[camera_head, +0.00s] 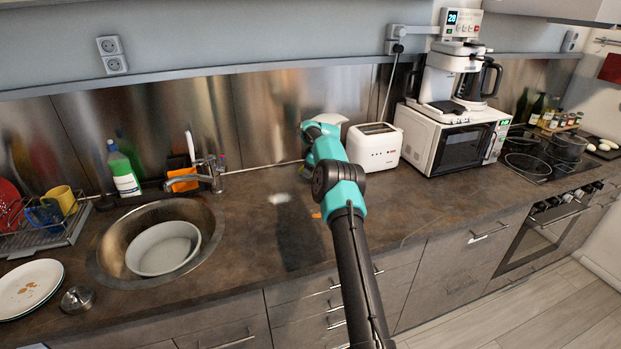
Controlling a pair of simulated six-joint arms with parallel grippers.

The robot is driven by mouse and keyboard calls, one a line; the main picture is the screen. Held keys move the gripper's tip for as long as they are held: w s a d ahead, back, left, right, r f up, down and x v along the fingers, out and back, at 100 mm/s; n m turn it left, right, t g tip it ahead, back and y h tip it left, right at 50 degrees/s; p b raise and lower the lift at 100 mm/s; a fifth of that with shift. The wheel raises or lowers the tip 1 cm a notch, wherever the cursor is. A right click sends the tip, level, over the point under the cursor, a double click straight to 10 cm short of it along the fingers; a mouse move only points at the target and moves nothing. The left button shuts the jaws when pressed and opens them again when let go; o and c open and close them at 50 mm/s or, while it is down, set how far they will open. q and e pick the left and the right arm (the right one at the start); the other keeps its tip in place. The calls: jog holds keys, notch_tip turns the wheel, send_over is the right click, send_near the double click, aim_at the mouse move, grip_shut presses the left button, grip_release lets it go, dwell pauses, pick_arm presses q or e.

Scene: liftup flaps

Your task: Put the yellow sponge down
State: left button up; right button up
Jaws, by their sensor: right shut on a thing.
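A small orange-yellow patch (316,215) shows at the left edge of my arm, low over the counter. It fits the yellow sponge, but too little shows to be sure, and I cannot tell whether it touches the counter. My left gripper is not in view.
The counter (255,225) is clear left of my arm. A sink (107,253) with a white bowl (163,249) lies to the left, with an orange item (183,181) behind it. A white toaster (374,148) and a microwave (455,142) stand behind and right of my arm.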

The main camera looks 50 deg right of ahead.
jog(key=shift+f, duration=1.75)
jog(key=shift+f, duration=0.15)
jog(key=o, duration=0.9)
jog(key=v, duration=1.2)
